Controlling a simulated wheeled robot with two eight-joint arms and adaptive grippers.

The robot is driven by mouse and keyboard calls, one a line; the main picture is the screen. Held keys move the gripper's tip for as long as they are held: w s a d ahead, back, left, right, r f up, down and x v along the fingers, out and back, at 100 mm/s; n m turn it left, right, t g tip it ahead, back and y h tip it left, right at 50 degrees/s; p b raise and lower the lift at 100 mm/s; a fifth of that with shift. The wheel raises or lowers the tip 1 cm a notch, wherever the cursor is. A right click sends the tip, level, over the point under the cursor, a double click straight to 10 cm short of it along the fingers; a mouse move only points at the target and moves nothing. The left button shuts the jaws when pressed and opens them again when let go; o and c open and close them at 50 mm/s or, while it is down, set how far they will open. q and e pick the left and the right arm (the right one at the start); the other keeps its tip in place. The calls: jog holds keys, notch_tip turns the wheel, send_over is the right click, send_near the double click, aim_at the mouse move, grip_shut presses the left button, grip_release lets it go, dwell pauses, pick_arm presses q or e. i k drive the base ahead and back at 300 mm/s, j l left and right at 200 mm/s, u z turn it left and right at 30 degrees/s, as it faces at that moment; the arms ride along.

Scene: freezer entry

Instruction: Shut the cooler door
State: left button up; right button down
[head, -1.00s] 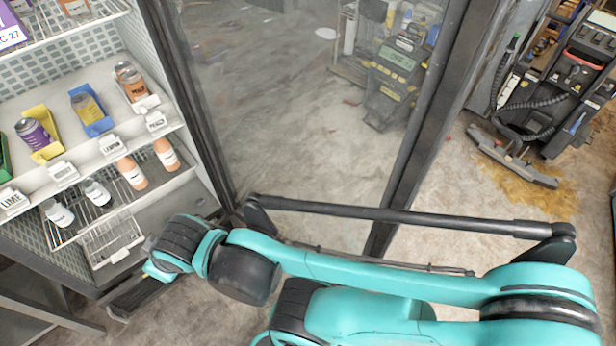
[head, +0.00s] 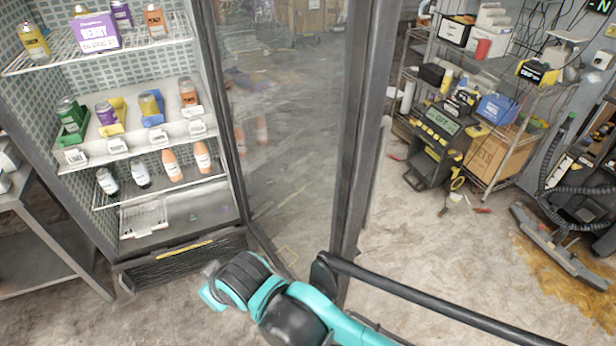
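The cooler (head: 158,246) stands upright at left with lit shelves. Its glass door (head: 290,150) stands open, joined at the cooler's right side and swung out toward me. The door's dark frame post (head: 360,150) is its free edge, right of the glass. The teal and black arm from the lower right is mine. Its wrist end is low in front of the cooler's base and the door's lower part; I cannot tell if it touches the door. My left gripper is not seen.
Bottles and cans stand on the cooler shelves, with a purple label box (head: 94,33) on top. A metal table (head: 40,240) is at far left. Right of the door are a yellow-black machine (head: 440,140), a wire rack (head: 490,170) and a floor cleaner (head: 560,245). Floor between is clear.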

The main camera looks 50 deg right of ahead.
aim_at(372, 26)
jog(key=k+l, duration=0.2)
jog(key=l, duration=0.15)
jog(key=k+l, duration=0.2)
jog(key=l, duration=0.15)
jog(key=k+l, duration=0.2)
jog(key=l, duration=0.15)
jog(key=k+l, duration=0.2)
jog(key=l, duration=0.15)
jog(key=k+l, duration=0.1)
jog(key=l, duration=0.65)
jog(key=k+l, duration=0.1)
jog(key=l, duration=0.7)
jog(key=k+l+u, duration=0.1)
jog(key=k+l, duration=0.25)
jog(key=l, duration=0.15)
jog(key=k+l+u, duration=0.15)
jog(key=k+l, duration=0.25)
jog(key=l, duration=0.1)
